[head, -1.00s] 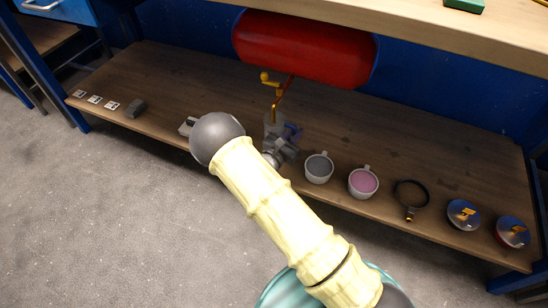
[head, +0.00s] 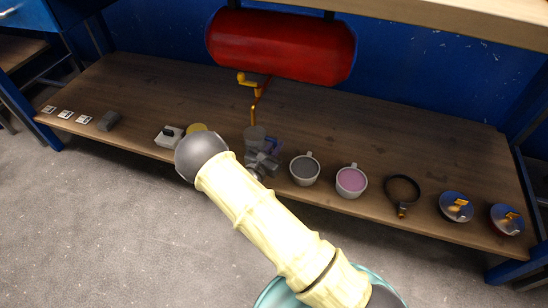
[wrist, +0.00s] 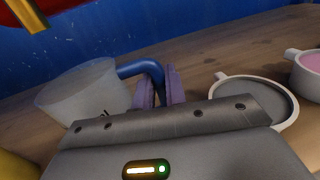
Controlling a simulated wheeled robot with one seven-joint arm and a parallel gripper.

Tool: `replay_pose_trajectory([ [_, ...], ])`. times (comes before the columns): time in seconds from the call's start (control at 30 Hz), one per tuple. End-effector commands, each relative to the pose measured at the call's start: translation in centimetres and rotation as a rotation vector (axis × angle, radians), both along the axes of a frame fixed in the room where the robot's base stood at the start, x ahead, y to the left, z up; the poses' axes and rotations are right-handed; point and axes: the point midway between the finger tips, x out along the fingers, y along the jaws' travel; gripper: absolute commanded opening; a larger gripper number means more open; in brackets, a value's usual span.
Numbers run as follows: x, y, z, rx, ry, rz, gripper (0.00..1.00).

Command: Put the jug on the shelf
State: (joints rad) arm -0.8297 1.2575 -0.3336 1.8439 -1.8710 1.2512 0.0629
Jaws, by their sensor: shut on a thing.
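The jug (wrist: 85,92) is a translucent grey cup with a blue handle (wrist: 142,68) in the wrist view. In the head view the jug (head: 254,136) shows small and partly hidden, just below the copper spout. My gripper (wrist: 158,88) has its purple fingers shut on the blue handle; it also shows in the head view (head: 268,154). The jug looks slightly tilted in the wrist view. It is low over the wooden shelf (head: 340,125), and I cannot tell whether its base touches it.
A red tank (head: 282,45) with a yellow valve (head: 246,84) and copper spout (head: 254,113) hangs above. The shelf behind is clear.

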Motion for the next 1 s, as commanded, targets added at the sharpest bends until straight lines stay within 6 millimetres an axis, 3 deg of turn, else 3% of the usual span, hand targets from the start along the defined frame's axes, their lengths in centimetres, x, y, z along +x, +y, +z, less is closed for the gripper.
replay_pose_trajectory([
  [0.27,0.0,0.0,0.0,0.000,-0.001,0.000,0.00],
  [0.57,0.1,0.0,-3.7,0.001,-0.002,-0.001,0.00],
  [0.97,0.0,0.0,-3.9,0.000,-0.001,0.000,0.00],
  [1.0,0.0,0.0,-3.9,0.000,-0.001,0.000,0.15],
])
